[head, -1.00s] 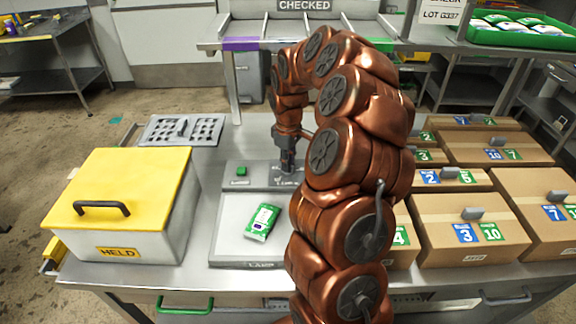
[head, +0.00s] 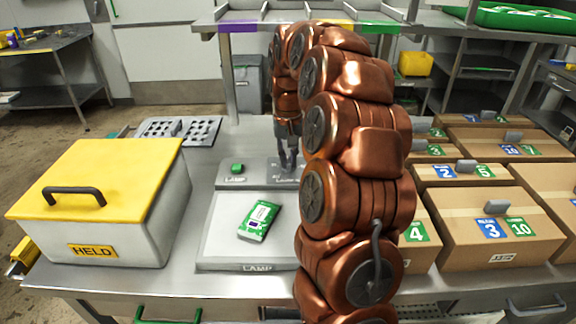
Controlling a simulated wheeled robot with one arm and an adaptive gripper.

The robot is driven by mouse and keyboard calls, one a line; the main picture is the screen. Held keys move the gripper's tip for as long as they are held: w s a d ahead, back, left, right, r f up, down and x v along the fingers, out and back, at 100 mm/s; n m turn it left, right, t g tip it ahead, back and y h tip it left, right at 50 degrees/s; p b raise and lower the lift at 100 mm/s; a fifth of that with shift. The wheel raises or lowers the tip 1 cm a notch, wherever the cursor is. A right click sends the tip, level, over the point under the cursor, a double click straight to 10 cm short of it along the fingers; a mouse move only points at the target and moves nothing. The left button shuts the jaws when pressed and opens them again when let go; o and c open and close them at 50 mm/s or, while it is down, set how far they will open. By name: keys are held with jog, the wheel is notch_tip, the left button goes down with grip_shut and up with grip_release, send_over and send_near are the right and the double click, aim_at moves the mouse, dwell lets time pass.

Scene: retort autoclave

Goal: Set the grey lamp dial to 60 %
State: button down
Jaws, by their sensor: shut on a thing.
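The lamp box (head: 208,240) lies flat on the steel table, with a pale panel marked LAMP. A green-and-white pouch (head: 259,221) lies on the panel. Along the box's back strip a green button (head: 237,168) sits at the left. My gripper (head: 288,163) points down over the right part of this strip, its fingers closed around the grey dial's place. The dial itself is mostly hidden by the fingers, so its pointer and setting cannot be read. The label below it is too small to read.
A white box with a yellow lid (head: 110,160), marked HELD, stands at the left. A perforated grey tray (head: 190,131) lies behind it. Several cardboard cartons (head: 470,215) fill the right side, close to my arm. A raised shelf (head: 240,27) stands behind.

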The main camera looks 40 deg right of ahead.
aim_at(288, 160)
jog(key=shift+f+m+b, duration=0.1)
jog(key=shift+m+b, duration=0.6)
jog(key=shift+m, duration=0.4)
jog(key=c, duration=1.2)
grip_release()
jog(key=shift+o, duration=0.2)
jog(key=shift+r, duration=0.2)
notch_tip(288, 160, up, 12)
jog(key=shift+a+f, duration=0.1)
